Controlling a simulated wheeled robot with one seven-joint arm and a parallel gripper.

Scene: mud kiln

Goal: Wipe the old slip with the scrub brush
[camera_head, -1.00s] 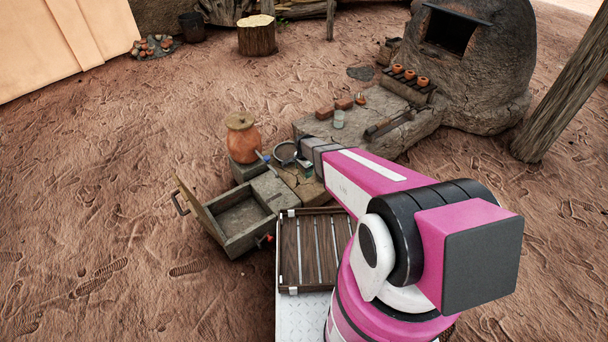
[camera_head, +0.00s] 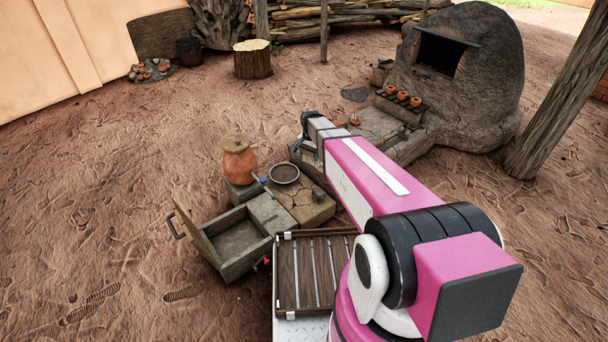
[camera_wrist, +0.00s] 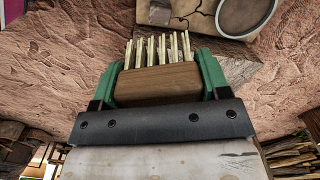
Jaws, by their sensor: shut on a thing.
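My gripper (camera_wrist: 157,76) has green fingers. It is shut on the scrub brush (camera_wrist: 160,86), a wooden block with pale bristles pointing away from the wrist. In the wrist view the brush is held off the ground, with bare red earth beyond its bristles. In the head view my gripper end is partly hidden by my arm, beyond the cracked tan slab (camera_head: 309,208). The slab also shows at the top of the wrist view (camera_wrist: 185,12). I cannot make out the old slip for certain.
A round sieve (camera_head: 285,174) lies on the slab, beside a lidded clay pot (camera_head: 239,160). An open drawer box (camera_head: 237,238) and a slatted wooden tray (camera_head: 288,270) are nearer. The kiln (camera_head: 470,85) and small pots (camera_head: 402,96) stand back right. Open earth lies left.

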